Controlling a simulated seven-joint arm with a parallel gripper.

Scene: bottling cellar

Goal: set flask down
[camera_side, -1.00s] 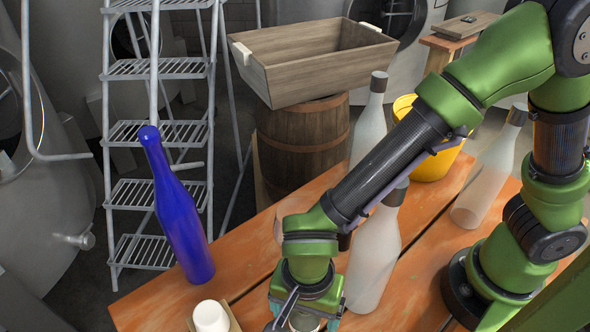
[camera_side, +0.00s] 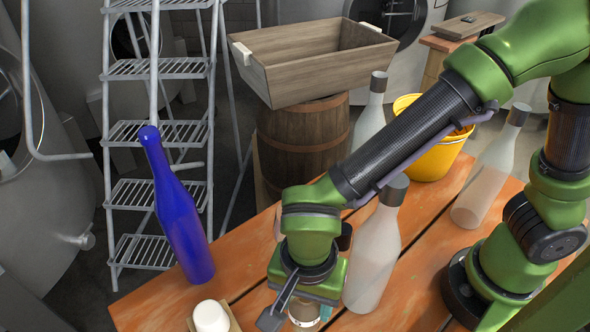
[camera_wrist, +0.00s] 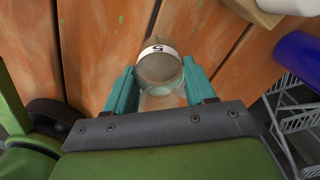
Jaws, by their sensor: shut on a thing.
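The flask (camera_wrist: 160,66) is a small clear, brownish vessel with a white band marked 5. In the wrist view it sits between the teal fingers of my gripper (camera_wrist: 158,76), which are shut on it. In the side view the flask (camera_side: 304,312) shows only partly below my gripper (camera_side: 292,316), at the bottom of the picture. It is over the orange plank table (camera_side: 240,262). I cannot tell whether its base touches the planks. Its lower part is hidden or cut off.
A blue bottle (camera_side: 180,220) stands left of my gripper, and a white cup (camera_side: 210,316) near front left. A frosted bottle (camera_side: 373,255) stands close on the right. More bottles and a yellow bucket (camera_side: 432,155) are behind. Some bare plank lies between blue bottle and gripper.

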